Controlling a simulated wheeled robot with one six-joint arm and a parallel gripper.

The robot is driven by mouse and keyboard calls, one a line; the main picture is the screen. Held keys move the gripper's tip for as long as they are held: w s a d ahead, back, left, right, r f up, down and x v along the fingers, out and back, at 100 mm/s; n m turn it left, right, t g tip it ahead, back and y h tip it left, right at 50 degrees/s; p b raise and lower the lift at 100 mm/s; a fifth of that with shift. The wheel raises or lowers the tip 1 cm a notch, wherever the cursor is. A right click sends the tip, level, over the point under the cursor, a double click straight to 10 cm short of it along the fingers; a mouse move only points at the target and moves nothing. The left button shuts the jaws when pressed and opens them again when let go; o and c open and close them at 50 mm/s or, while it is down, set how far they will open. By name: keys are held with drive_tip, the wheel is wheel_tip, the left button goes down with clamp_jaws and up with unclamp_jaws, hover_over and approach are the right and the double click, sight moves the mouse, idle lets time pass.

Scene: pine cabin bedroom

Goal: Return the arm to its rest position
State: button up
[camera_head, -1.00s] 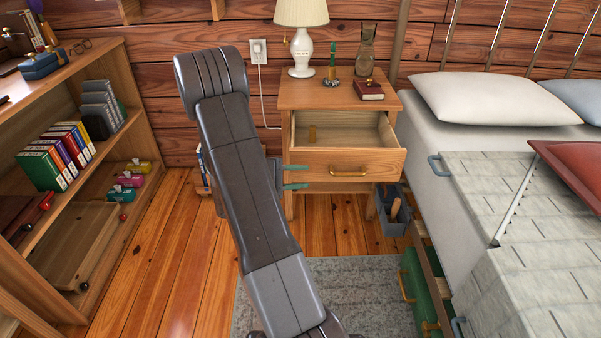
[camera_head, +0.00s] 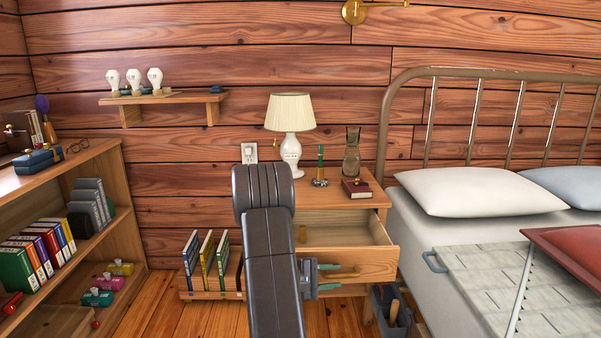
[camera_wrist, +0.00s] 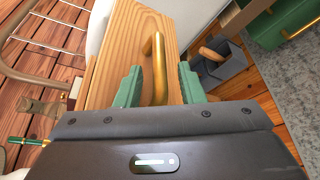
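My arm rises in the middle of the head view, folded at a dark grey joint in front of the nightstand (camera_head: 318,199). My gripper (camera_head: 328,277) shows at the arm's right side, its green fingers pointing right. In the wrist view my gripper (camera_wrist: 158,90) is open, with its two green fingers apart. Beyond and between them, the brass handle (camera_wrist: 155,62) of the wooden drawer shows, with nothing gripped. I cannot tell the exact gap from fingers to handle.
A bookshelf (camera_head: 128,225) is at left, a low book rack (camera_head: 212,295) behind my arm. The bed (camera_head: 408,235) is at right, a grey bin (camera_head: 391,317) beside it.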

drive_tip(key=shift+w+d, duration=0.15)
drive_tip(key=shift+d, duration=0.25)
